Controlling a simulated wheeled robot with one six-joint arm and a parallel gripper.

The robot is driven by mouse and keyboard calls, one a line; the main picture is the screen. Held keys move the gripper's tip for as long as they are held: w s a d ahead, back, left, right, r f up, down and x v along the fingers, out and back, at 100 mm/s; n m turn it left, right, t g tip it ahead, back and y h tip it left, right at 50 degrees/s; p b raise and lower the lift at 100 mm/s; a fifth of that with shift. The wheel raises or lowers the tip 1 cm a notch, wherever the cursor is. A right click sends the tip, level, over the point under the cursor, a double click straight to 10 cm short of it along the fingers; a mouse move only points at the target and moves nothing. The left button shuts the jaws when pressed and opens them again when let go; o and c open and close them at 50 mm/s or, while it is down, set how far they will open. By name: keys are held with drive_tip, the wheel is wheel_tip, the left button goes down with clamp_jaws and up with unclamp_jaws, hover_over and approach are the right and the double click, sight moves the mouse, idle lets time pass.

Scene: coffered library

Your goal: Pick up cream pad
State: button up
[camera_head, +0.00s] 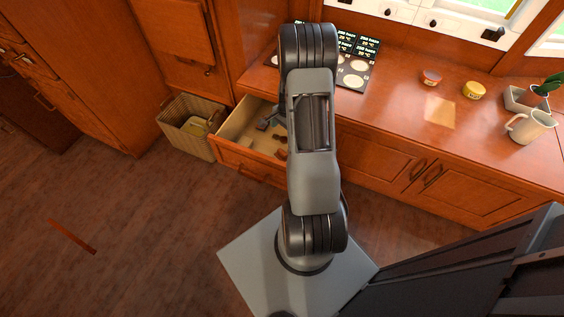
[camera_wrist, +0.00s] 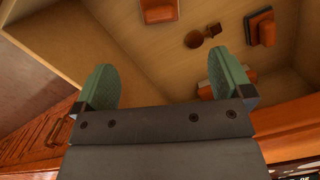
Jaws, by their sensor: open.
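My gripper (camera_wrist: 162,76) is open and empty, with its two green-grey fingers spread apart. It is over the open wooden drawer (camera_head: 236,121), and part of it shows beside my arm in the head view (camera_head: 270,118). In the wrist view, orange-brown items lie in the drawer: a block (camera_wrist: 159,10), another block (camera_wrist: 262,28) and a small round brown piece (camera_wrist: 194,39). I cannot clearly make out a cream pad in the drawer. A pale, flat patch (camera_head: 440,113) lies on the counter; I cannot tell whether it is a pad or light.
A wicker basket (camera_head: 180,113) with something pale inside stands on the floor left of the drawer. The counter (camera_head: 400,105) holds a dark panel (camera_head: 354,83), a red-lidded jar (camera_head: 431,77), a yellow tin (camera_head: 474,90) and a cream pitcher (camera_head: 530,127). The floor at left is mostly clear.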

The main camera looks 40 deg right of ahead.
drive_tip(key=b, duration=0.3)
approach(282, 152)
wheel_tip(282, 152, down, 5)
drive_tip(key=shift+a+f, duration=0.15)
drive_tip(key=shift+f, duration=0.05)
drive_tip(key=shift+a+f+b, duration=0.2)
drive_tip(key=shift+f+b, duration=0.4)
drive_tip(key=shift+f, duration=0.9)
drive_tip(key=shift+a+f+b, duration=0.15)
drive_tip(key=shift+f+b, duration=0.45)
drive_tip(key=shift+f, duration=0.9)
drive_tip(key=shift+r, duration=0.1)
drive_tip(key=c, duration=1.1)
drive_tip(key=shift+r, duration=0.1)
wheel_tip(282, 152, up, 10)
drive_tip(key=p, duration=0.4)
